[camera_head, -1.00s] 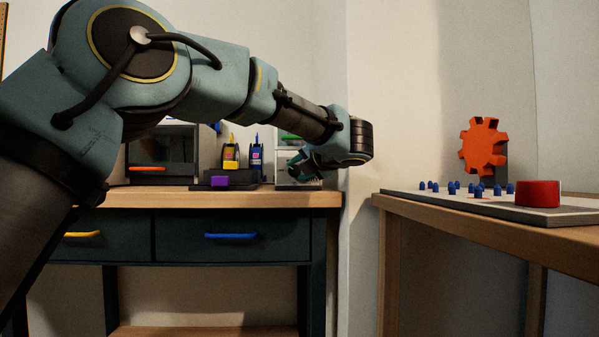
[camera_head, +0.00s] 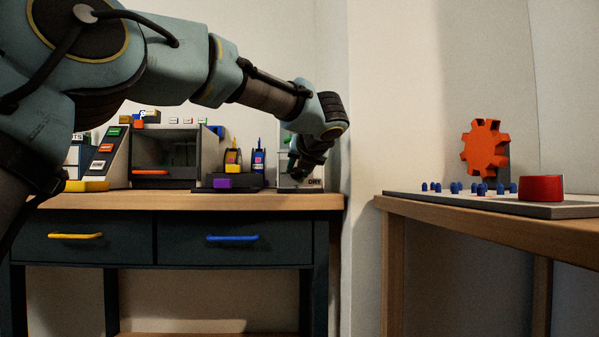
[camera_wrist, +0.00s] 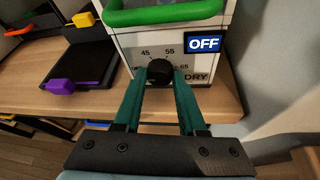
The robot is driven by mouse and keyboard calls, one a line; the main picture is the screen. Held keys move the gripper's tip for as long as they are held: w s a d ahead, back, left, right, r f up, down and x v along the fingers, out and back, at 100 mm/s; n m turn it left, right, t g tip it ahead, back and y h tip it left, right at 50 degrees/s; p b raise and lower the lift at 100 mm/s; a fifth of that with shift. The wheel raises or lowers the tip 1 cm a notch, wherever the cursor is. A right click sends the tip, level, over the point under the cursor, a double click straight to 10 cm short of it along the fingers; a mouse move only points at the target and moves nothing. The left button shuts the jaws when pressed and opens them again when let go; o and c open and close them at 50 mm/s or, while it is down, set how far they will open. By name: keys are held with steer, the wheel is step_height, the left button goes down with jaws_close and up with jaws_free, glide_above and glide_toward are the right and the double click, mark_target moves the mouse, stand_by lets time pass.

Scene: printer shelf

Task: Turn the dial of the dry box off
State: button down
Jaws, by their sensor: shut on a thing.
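The dry box (camera_head: 287,182) is a pale box at the right end of the desk, mostly behind my arm in the head view. In the wrist view its front (camera_wrist: 205,65) shows a green handle, a blue OFF sign, the letters DRY and a scale with 45, 55 and 65. The black dial (camera_wrist: 159,71) is on that front, below the scale. My gripper (camera_wrist: 160,78) has its two green fingers on either side of the dial, shut on it. In the head view my gripper (camera_head: 296,168) is in front of the box, and the dial is hidden there.
A printer (camera_head: 166,155) with an orange handle and a dark stand (camera_head: 225,190) with a purple knob stand left of the box. The desk edge (camera_head: 180,202) runs below. A side table (camera_head: 480,212) holds a red button and an orange gear.

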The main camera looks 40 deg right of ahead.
steer(key=shift+f, duration=0.1)
stand_by(0.4)
steer(key=shift+c, duration=2.4)
jaws_free()
steer(key=p+v, duration=0.2)
steer(key=v, duration=0.8)
steer(key=shift+s+a, duration=0.2)
steer(key=shift+s, duration=0.1)
